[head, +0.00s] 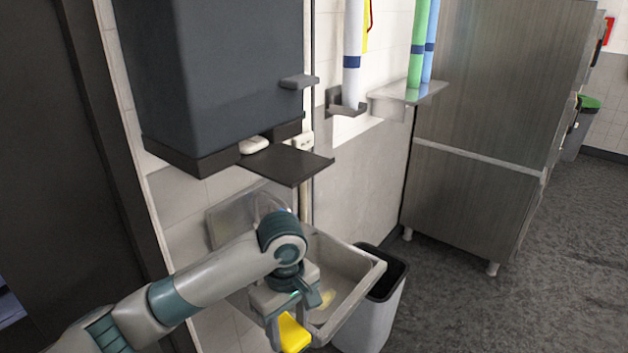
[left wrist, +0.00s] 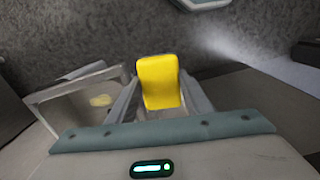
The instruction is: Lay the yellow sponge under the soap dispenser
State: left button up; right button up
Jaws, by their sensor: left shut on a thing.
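The yellow sponge (head: 293,333) is between the fingers of my left gripper (head: 283,314), at the front edge of the small sink in the head view. In the left wrist view the sponge (left wrist: 159,82) stands out between the two fingers of the gripper (left wrist: 158,108), which is shut on it. A large dark box (head: 215,70) on the wall, above and behind my gripper, looks like the soap dispenser. It has a white piece (head: 254,145) at its underside and a flat dark shelf (head: 290,164) jutting out below. My right gripper is not in view.
The metal sink (head: 362,278) holds a small pale yellow thing (head: 326,298); it also shows in the left wrist view (left wrist: 100,100). A grey bin (head: 380,318) stands right of the sink. A steel cabinet (head: 480,120) stands further right. The floor at right is clear.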

pick_arm(q)
jog(key=s+a+r+m, duration=0.2)
jog(key=a+r+m, duration=0.2)
jog(key=a+m, duration=0.35)
jog(key=s+a+r+m, duration=0.2)
jog(key=a+r+m, duration=0.1)
jog(key=a+m, duration=0.45)
jog(key=s+a+f+n, duration=0.2)
jog(key=s+a+n, duration=0.2)
jog(key=a, duration=0.7)
jog(key=s+a+f+n, duration=0.3)
jog(key=a, duration=0.8)
jog(key=a+r+n, duration=0.1)
jog(key=a+r, duration=0.9)
jog(key=a, duration=0.1)
jog(key=w+d+r+m, duration=0.25)
jog(key=w+d, duration=0.55)
jog(key=d, duration=0.4)
jog(key=d+f+m, duration=0.2)
jog(key=d+f, duration=0.2)
jog(key=d, duration=0.6)
jog(key=d+f+m+b, duration=0.1)
jog(key=d+f+m, duration=0.2)
jog(key=d, duration=0.7)
jog(key=shift+s+d+f, duration=0.35)
jog(key=shift+f, duration=0.4)
